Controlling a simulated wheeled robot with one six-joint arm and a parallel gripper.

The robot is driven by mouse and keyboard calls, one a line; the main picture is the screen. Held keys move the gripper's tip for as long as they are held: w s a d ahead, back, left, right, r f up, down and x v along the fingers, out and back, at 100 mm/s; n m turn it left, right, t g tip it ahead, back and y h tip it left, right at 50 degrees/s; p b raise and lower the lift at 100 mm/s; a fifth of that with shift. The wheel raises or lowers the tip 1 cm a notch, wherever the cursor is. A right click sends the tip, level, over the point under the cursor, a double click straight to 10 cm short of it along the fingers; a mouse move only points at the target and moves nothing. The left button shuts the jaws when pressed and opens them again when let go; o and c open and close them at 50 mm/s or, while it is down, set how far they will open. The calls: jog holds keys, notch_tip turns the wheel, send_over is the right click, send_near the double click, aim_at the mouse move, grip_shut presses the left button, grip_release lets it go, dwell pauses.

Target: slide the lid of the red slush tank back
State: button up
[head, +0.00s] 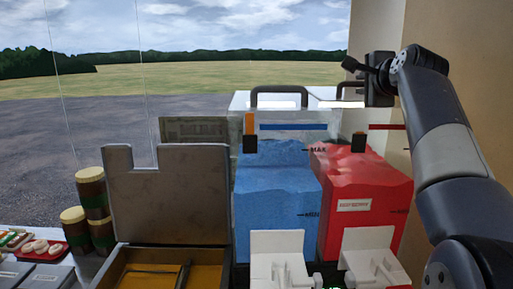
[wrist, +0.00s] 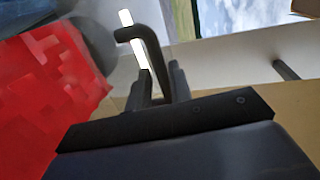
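The red slush tank (head: 362,205) stands at the right in the head view, a clear box with red slush in it. Its dark lid handle (head: 347,84) shows at the top back, partly hidden by my gripper. The red slush also fills the left of the wrist view (wrist: 45,90). My gripper (head: 358,66) is up at this handle, above the back of the tank. In the wrist view the curved handle (wrist: 148,45) runs down between my two fingers (wrist: 160,85). I cannot tell whether they are clamped on it. How far the lid is slid is unclear.
A blue slush tank (head: 275,205) with its own dark handle (head: 279,89) stands close on the left. White dispensers (head: 277,256) jut out in front. A grey upright panel (head: 165,190), stacked jars (head: 92,195) and a red tray (head: 50,250) are further left. A beige wall (head: 380,30) rises behind.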

jog(key=w, duration=0.1)
jog(key=w+p, duration=0.1)
jog(key=w, duration=0.1)
jog(key=shift+f, duration=0.2)
jog(key=shift+s, duration=1.6)
jog(key=shift+f, duration=0.1)
